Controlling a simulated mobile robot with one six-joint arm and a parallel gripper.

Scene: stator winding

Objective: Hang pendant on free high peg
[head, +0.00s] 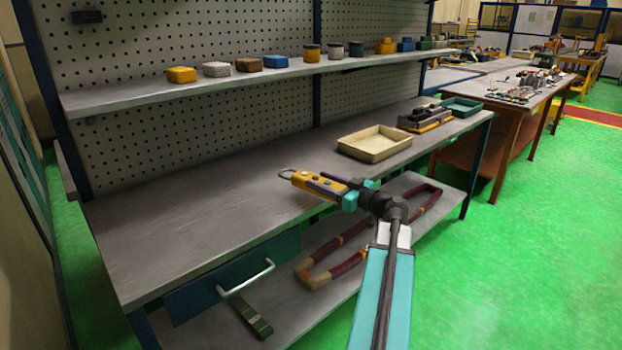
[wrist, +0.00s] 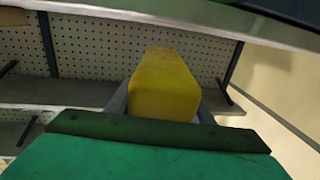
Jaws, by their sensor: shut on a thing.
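The yellow pendant (head: 318,183) has dark round buttons and a grey wire loop at its left end. My gripper (head: 350,195) is shut on its right end and holds it out level, in front of the workbench. In the wrist view the pendant (wrist: 165,85) shows as a yellow block between the grey fingers, and its loop is hidden. The pegboard (head: 190,40) stands behind the bench. A small dark fitting (head: 87,17) sits high at its left; I cannot tell whether it is a peg. No peg is clear in either view.
The upper shelf (head: 130,97) carries several small blocks and tins. The bench top (head: 200,205) is mostly clear, with a cream tray (head: 375,143) and a green tray (head: 460,107) at right. A dark red coil (head: 335,268) lies on the lower shelf. Green floor is open at right.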

